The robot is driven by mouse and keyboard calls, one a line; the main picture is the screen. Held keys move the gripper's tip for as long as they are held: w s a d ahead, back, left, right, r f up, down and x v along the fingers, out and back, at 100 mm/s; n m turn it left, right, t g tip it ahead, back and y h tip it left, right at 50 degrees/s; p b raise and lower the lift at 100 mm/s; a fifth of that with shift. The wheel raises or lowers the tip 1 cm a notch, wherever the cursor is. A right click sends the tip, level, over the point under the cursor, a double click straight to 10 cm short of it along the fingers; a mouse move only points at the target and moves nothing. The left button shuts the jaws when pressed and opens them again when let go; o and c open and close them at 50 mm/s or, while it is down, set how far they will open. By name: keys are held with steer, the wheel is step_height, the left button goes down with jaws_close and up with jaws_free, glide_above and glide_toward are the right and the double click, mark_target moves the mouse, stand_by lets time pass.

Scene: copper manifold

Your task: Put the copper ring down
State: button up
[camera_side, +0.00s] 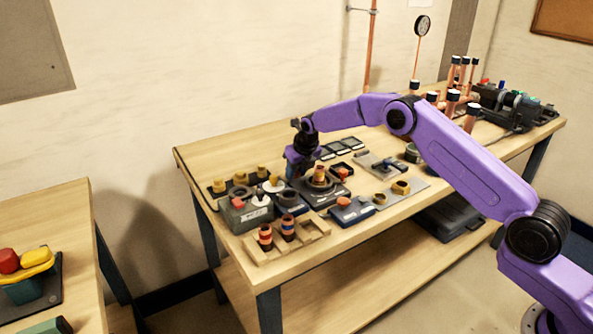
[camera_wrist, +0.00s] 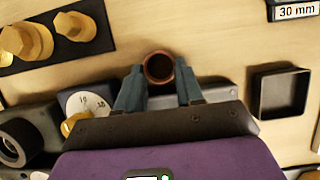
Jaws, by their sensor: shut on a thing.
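The copper ring (camera_wrist: 158,67) shows in the wrist view as a short round piece seen end-on, with a dark bore. My gripper (camera_wrist: 158,80) is shut on it, one grey-blue finger on each side. Bare wood shows around the ring's far side; its height above the table is unclear. I cannot make out the held ring there.
Brass fittings on a dark plate (camera_wrist: 70,30) lie at upper left. A wooden rack (camera_side: 262,250) with banded pieces is at the front. Copper pipework (camera_side: 452,102) stands at far right.

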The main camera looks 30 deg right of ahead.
steer(key=o, duration=1)
steer(key=shift+f, duration=0.1)
steer(key=v, duration=1.2)
